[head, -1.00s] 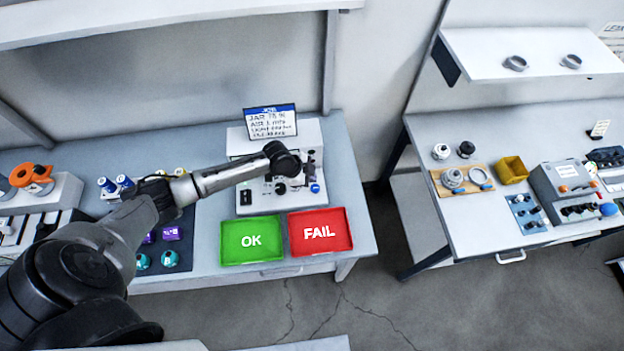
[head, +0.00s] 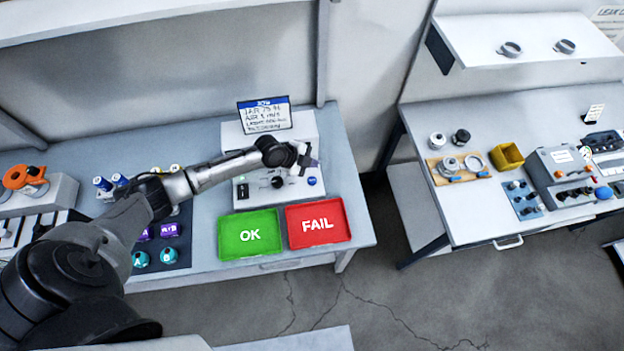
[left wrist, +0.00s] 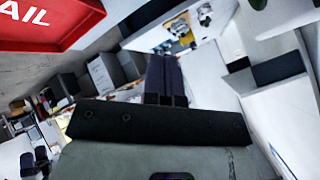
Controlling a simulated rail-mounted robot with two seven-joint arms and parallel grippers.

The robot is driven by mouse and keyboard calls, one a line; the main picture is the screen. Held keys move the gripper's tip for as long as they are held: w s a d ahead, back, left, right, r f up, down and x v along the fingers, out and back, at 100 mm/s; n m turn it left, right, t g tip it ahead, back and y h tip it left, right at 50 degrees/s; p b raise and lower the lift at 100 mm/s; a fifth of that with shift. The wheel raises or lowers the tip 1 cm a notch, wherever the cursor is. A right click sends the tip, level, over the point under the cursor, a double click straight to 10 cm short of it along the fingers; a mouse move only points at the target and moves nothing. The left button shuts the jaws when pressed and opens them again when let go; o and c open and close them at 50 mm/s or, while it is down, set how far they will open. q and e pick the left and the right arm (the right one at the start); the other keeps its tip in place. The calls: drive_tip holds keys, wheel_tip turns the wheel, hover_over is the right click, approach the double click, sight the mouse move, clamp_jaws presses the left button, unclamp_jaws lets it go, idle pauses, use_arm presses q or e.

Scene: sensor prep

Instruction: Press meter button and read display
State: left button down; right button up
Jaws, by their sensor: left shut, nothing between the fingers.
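The meter is a white box (head: 228,137) at the back of the left bench, with a blue-topped display (head: 264,118) standing on it. The display's lines of text are too blurred to read surely. On its front panel are a blue button (head: 311,181), a black knob (head: 278,182) and a green-marked switch (head: 242,189). My left gripper (head: 305,161) is over the right part of the meter, just above the blue button in the picture; I cannot tell the gap. Its fingers (left wrist: 166,80) are together and empty in the left wrist view. My right gripper is not in view.
A green OK tray (head: 250,249) and a red FAIL tray (head: 317,237) lie in front of the meter. Small bottles (head: 103,184) and a dark mat with coloured pieces stand left, partly behind my arm. A second bench (head: 425,115) with instruments stands right, across a gap.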

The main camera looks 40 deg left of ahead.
use_arm(q)
drive_tip(key=shift+f, duration=0.1)
drive_tip(key=b, duration=0.6)
hover_over(312, 181)
wheel_tip(312, 181, down, 8)
drive_tip(key=shift+s+r, duration=0.1)
drive_tip(key=shift+r, duration=0.15)
drive_tip(key=shift+f+b, duration=0.55)
drive_tip(key=shift+b, duration=0.1)
idle(0.5)
idle(0.6)
